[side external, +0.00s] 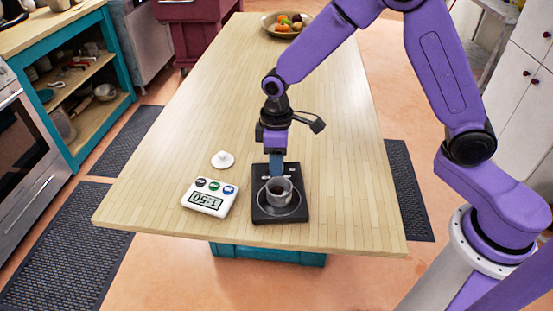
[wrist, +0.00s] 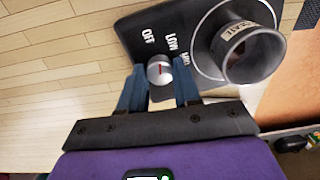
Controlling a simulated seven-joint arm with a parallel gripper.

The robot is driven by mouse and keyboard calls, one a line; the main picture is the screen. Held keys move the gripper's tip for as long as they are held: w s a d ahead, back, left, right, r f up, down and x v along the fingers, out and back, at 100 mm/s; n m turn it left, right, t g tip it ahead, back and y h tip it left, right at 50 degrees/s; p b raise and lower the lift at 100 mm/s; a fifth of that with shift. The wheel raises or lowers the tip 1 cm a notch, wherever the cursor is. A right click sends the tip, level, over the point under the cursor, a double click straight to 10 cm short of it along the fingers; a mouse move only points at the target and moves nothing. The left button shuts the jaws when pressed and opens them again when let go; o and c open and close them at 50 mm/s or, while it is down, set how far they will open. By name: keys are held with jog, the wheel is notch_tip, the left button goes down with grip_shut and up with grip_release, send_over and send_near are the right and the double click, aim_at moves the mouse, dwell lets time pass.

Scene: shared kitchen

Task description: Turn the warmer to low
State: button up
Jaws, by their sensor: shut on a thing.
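The warmer (side external: 261,214) is a flat black unit near the table's front edge. It also shows in the wrist view (wrist: 130,30), with the printed words OFF and LOW and a third, partly legible label. Its round silver knob (wrist: 160,72) has a red mark; I cannot tell which label the mark points to. A small metal cup (side external: 279,189) with dark contents stands on the warmer's round plate. My gripper (side external: 277,172) is at the warmer's far side, pointing down. In the wrist view its two blue fingers (wrist: 158,80) are shut on the knob, one on each side.
A white timer (side external: 210,197) with colored buttons lies left of the warmer. A white knobbed lid (side external: 223,159) lies behind the timer. A bowl of fruit (side external: 269,32) stands at the table's far end. The middle of the wooden table (side external: 215,95) is clear.

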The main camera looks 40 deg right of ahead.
jog(key=m, duration=0.4)
jog(key=shift+m, duration=0.4)
dwell(0.4)
jog(key=o, duration=1.1)
jog(key=shift+c, duration=0.2)
jog(key=shift+r, duration=0.1)
notch_tip(320, 180, up, 17)
jog(key=shift+d+r, duration=0.15)
jog(key=shift+d, duration=0.1)
